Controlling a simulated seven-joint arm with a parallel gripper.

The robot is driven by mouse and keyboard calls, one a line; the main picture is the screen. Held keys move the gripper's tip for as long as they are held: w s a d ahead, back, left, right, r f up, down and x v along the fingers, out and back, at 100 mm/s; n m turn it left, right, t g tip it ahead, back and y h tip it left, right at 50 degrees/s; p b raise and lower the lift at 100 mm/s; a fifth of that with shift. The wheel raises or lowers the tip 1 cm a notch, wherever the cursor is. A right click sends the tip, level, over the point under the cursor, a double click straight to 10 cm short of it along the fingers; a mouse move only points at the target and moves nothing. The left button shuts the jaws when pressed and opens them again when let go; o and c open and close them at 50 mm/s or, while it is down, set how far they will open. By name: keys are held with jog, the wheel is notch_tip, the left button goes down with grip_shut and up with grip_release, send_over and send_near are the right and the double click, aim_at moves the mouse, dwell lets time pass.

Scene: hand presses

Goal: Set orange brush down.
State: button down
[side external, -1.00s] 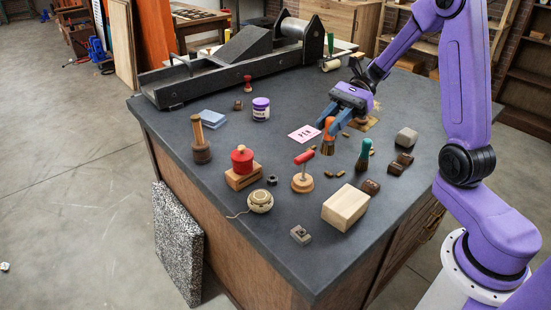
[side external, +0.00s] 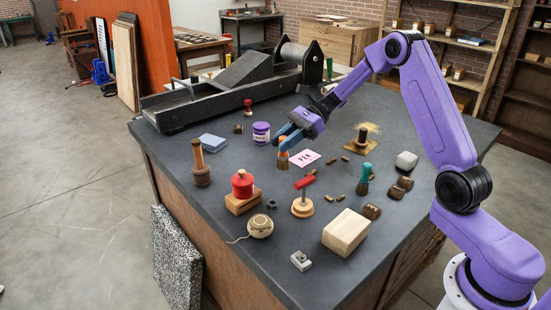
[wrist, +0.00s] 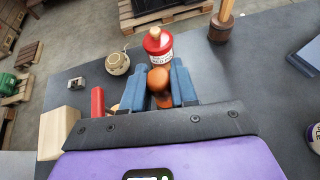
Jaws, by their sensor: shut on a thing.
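The orange brush (side external: 283,146) has an orange handle and brownish bristles pointing down. It is upright, left of the pink card (side external: 304,158) lettered "PEN". My gripper (side external: 286,136) is shut on its handle from above. In the wrist view the rounded orange handle top (wrist: 160,82) sits between the blue fingers of my gripper (wrist: 160,88). The bristle tips are at or just above the dark bench top (side external: 235,180); I cannot tell whether they touch.
A purple-labelled jar (side external: 261,133) stands close left of the brush. The press (side external: 240,83) fills the back left.

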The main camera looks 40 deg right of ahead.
jog(key=shift+w+f, duration=0.55)
jog(key=shift+f, duration=0.6)
jog(key=shift+w+f, duration=0.5)
jog(key=shift+f, duration=0.65)
jog(key=shift+w+f, duration=0.55)
jog(key=shift+f, duration=0.6)
jog(key=shift+f, duration=0.1)
jog(key=c, duration=0.9)
grip_release()
jog(key=shift+o, duration=0.2)
